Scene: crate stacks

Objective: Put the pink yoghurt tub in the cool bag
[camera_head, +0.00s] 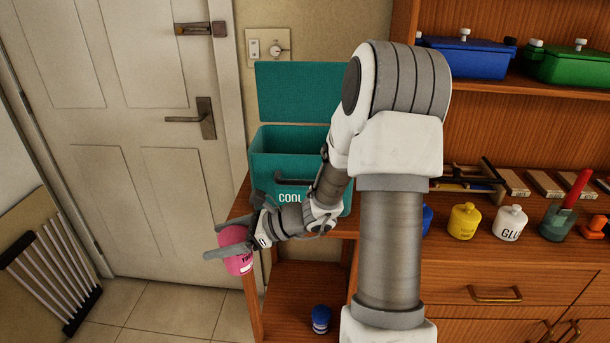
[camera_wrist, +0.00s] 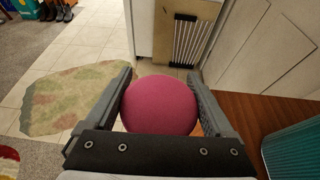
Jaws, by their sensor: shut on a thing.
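The pink yoghurt tub (camera_head: 238,262) is between the fingers of my gripper (camera_head: 230,244), which is shut on it. In the wrist view the tub (camera_wrist: 160,104) shows as a round pink shape between the two fingers of my gripper (camera_wrist: 160,100). My gripper holds it in front of the shelf unit's left edge, to the left of and lower than the cool bag. The teal cool bag (camera_head: 268,150) stands on the wooden top with its lid (camera_head: 300,90) raised. My arm hides its right part. Its teal side also shows in the wrist view (camera_wrist: 292,152).
Glue bottles, one yellow (camera_head: 463,221) and one white (camera_head: 509,223), stand on the counter right of my arm. A small blue pot (camera_head: 320,319) is below on the lower shelf. A closed door (camera_head: 130,150) is at the left, with tiled floor before it.

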